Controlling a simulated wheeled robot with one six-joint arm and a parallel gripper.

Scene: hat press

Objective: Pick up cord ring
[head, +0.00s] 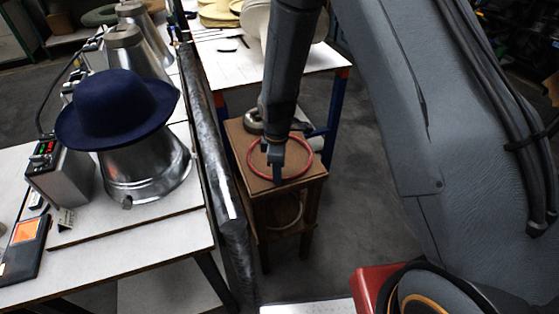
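A thin red ring (312,161), which looks like the cord ring, lies flat on top of a small brown wooden stand (311,180). My gripper (277,179) points down over the stand, with its tips at the near side of the ring. The fingers look small and dark, and I cannot tell whether they are apart or closed. I also cannot tell whether they touch the ring. My arm and gripper hide part of the ring's far and near sides.
A metal roll or tin (254,121) sits at the stand's back edge; a pale ring (285,212) lies on its lower shelf. A dark rail (212,150) runs close on the left. A white table (222,62) stands behind. A blue hat (115,105) sits on a metal form at left.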

